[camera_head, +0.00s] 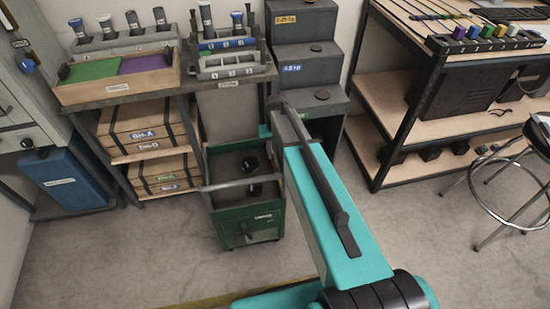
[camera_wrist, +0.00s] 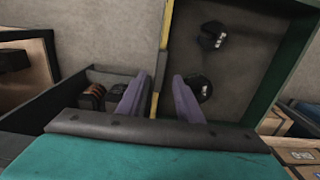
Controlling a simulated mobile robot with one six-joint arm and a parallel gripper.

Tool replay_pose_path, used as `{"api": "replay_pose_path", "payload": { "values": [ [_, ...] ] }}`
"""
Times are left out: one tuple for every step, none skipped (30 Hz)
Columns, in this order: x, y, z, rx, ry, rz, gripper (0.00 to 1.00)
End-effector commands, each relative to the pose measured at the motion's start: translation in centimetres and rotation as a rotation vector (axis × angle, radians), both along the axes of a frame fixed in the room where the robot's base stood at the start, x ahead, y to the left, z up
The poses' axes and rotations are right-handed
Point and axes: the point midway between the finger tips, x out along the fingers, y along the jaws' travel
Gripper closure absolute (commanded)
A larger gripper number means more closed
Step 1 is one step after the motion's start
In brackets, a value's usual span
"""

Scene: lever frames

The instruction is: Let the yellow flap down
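A narrow yellow strip (camera_wrist: 166,35), which looks like the flap seen edge-on, runs up the middle of the wrist view, with a grey part lower down. It stands along the left side of a dark green box with a grey floor. My gripper (camera_wrist: 164,80) has purple fingers spread apart, one on each side of the strip's lower part. I see a gap at the right finger; whether the left finger touches is unclear. In the head view my teal arm hides the gripper and I cannot make out the flap.
A green cart (camera_head: 246,222) stands beside my arm, with black objects inside; two black objects (camera_wrist: 212,35) show in the wrist view. A stepped grey cabinet (camera_head: 306,62) is behind. Shelves (camera_head: 140,95) stand left, a workbench and stool right. Floor in front is clear.

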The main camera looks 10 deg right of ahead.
Motion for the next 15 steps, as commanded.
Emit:
{"api": "replay_pose_path", "payload": {
  "values": [
    [0.0,0.0,-0.7,0.0,0.002,0.0,0.67],
    [0.0,0.0,-1.1,0.0,0.002,0.0,0.67],
    [0.0,0.0,-1.6,0.0,0.002,0.0,0.67],
    [0.0,0.0,-1.9,0.0,0.002,0.001,0.67],
    [0.0,0.0,-2.2,0.0,0.001,0.001,0.67],
    [0.0,0.0,-2.5,0.0,0.001,0.001,0.67],
    [0.0,0.0,-2.8,0.0,0.001,0.001,0.67],
    [0.0,0.0,-3.0,0.0,0.001,0.001,0.67],
    [0.0,0.1,-3.3,0.0,0.001,0.001,0.67],
    [0.0,0.1,-3.4,0.0,0.001,0.001,0.67],
    [0.0,0.1,-3.6,0.0,0.001,0.001,0.67],
    [0.0,0.1,-3.7,0.0,0.001,0.001,0.67],
    [0.0,0.1,-3.8,0.0,0.0,0.001,0.67],
    [0.0,0.1,-3.8,0.0,0.0,0.001,0.67],
    [0.0,0.1,-3.9,0.0,0.0,0.001,0.67]
  ]
}}
